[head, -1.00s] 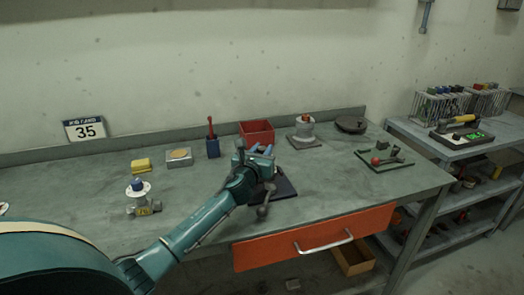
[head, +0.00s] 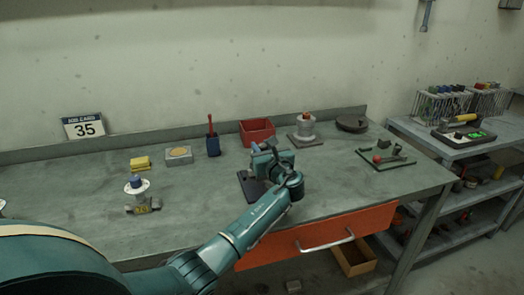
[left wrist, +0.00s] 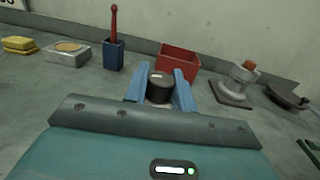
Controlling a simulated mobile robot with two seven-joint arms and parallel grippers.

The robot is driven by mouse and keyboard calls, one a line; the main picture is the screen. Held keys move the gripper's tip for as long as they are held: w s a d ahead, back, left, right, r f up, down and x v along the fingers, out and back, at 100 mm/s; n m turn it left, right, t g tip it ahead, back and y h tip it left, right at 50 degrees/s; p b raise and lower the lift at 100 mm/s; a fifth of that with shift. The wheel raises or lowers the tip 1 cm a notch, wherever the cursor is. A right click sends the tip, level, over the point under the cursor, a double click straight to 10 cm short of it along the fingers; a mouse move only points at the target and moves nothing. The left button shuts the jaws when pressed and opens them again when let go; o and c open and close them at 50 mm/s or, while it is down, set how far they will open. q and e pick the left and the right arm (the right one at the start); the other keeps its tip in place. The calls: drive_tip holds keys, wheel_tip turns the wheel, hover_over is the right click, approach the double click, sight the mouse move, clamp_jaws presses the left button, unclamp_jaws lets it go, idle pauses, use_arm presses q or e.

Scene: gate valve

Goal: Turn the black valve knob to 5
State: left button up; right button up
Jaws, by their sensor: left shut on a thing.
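The black valve knob (left wrist: 159,88), a short dark cylinder with a pale mark on its top, shows in the left wrist view between the two blue fingers of my left gripper (left wrist: 160,80). The gripper is shut on the knob. In the head view my left gripper (head: 268,150) is over the dark base plate (head: 248,187), and the hand and wrist hide the knob. No scale numbers on the valve can be read. My right gripper is not in view.
Behind the gripper stand a red bin (head: 257,131), a blue cup with a red-handled tool (head: 213,145) and a grey-white fixture (head: 306,128). A small valve (head: 138,194) stands at left. A sign (head: 84,128) reads 35. The orange drawer (head: 320,235) is below the bench edge.

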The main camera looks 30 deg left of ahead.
use_arm(q)
drive_tip(key=shift+d+f+n+g+y+b, duration=0.15)
drive_tip(key=shift+n+g+y+b, duration=0.5)
drive_tip(key=shift+n+g, duration=0.4)
drive_tip(key=shift+n+g+y+b, duration=0.65)
drive_tip(key=shift+g+b, duration=0.1)
drive_tip(key=shift+g, duration=0.5)
drive_tip(key=shift+n+g+b, duration=0.4)
drive_tip(key=shift+g, duration=0.2)
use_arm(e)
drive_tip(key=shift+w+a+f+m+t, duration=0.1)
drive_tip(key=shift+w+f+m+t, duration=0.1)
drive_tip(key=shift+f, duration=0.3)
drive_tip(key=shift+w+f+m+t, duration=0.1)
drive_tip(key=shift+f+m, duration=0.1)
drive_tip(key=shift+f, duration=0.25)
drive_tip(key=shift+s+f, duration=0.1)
use_arm(q)
drive_tip(key=o, duration=1)
drive_tip(key=v, duration=1.3)
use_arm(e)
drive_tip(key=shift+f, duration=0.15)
